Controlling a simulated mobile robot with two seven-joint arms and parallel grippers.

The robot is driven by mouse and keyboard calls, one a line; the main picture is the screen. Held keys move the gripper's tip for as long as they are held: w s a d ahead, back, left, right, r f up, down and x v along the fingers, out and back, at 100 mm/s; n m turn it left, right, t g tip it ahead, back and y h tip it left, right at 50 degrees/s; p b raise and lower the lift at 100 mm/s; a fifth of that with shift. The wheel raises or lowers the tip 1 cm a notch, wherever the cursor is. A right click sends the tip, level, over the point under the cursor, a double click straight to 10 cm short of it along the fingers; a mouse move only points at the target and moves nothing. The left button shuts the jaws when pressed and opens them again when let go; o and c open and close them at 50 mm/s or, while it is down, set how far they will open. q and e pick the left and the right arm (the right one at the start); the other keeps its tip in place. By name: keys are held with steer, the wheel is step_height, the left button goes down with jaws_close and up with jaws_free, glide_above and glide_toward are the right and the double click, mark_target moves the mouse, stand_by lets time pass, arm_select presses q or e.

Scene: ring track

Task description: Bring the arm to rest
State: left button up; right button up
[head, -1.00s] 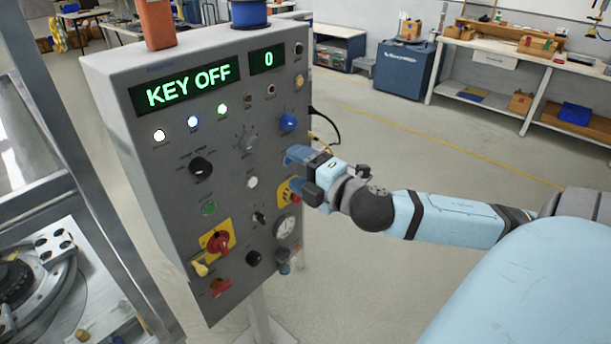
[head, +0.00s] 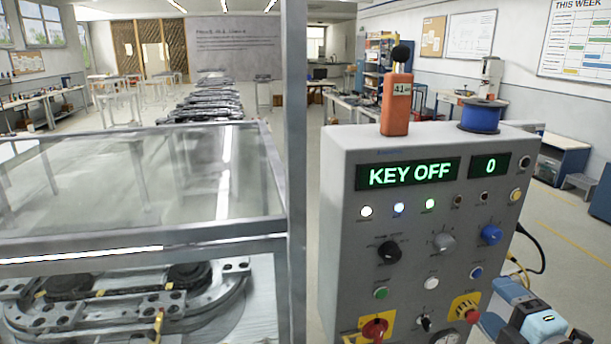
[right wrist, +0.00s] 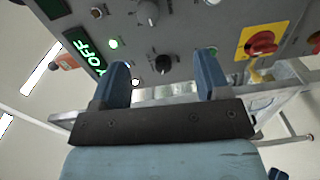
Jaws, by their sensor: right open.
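The grey control panel (head: 410,280) stands at the right of the head view, with its display (head: 410,173) reading KEY OFF and a second display reading 0. My right gripper (head: 500,305) is at the lower right of the head view, beside the panel's right edge. Only its blue fingers and part of its body show there. In the right wrist view my right gripper (right wrist: 162,68) has its two blue fingers wide apart with nothing between them. The panel face lies beyond the fingertips, with a black knob (right wrist: 163,63) seen between them. My left gripper is not in view.
A red rotary switch (head: 375,328) and a red knob on yellow (head: 464,309) sit low on the panel. An orange meter (head: 397,105) and a blue spool (head: 483,117) stand on top. A metal-framed clear guard (head: 140,185) over machinery fills the left.

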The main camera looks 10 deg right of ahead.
steer(key=s+a+f+m+g+p, duration=0.15)
steer(key=f+m, duration=0.25)
steer(key=f, duration=0.5)
steer(key=s+a+f+m+g+p, duration=0.1)
steer(key=s+a+f+m+g, duration=0.2)
steer(key=f, duration=0.6)
steer(key=s+a+f+m+g+y+p, duration=0.1)
steer(key=s+a+f+m+g+y, duration=0.1)
steer(key=s+a+f+m, duration=0.6)
steer(key=a+f, duration=0.4)
steer(key=a, duration=0.1)
steer(key=shift+a+f+p, duration=0.3)
steer(key=shift+p, duration=0.1)
steer(key=shift+s, duration=0.1)
